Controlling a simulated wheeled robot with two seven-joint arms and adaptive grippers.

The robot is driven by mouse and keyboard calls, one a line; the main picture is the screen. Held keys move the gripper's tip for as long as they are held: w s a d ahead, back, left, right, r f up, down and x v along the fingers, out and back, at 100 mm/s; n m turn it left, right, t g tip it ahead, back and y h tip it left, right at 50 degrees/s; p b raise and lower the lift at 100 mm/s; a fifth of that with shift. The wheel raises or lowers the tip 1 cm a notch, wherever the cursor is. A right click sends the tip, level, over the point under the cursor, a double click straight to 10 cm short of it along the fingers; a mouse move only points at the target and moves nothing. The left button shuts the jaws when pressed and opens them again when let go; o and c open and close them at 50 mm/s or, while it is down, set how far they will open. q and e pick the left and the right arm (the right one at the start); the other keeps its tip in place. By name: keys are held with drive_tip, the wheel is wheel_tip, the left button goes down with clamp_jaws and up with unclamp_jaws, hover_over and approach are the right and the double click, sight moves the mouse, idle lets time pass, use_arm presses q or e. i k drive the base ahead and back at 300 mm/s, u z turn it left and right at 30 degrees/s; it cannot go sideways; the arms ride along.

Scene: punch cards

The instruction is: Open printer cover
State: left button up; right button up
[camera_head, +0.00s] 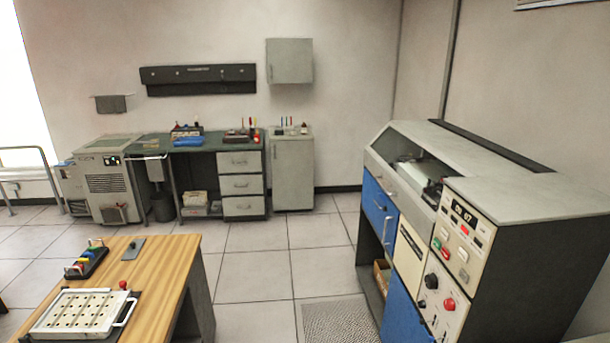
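A large cabinet-like machine (545,243), which looks like the printer, stands at the right. Its light grey top (470,150) has a sloped, framed front window (412,165) with dark mechanism parts visible behind it. I cannot tell whether a clear cover fills this frame. A handle shows along the lower edge of the frame. Below are blue panels (378,210) with handles, a cream panel (409,255) and a control panel (462,240) with a lit display, a red button and a black knob. Neither of my grippers is in view.
A wooden table (165,262) at the lower left holds a white perforated tray (85,312) and a rack of coloured items (86,262). A workbench (185,150) with drawers and a grey cabinet (292,170) line the back wall.

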sight(399, 139)
drive_tip(key=i, duration=1.9)
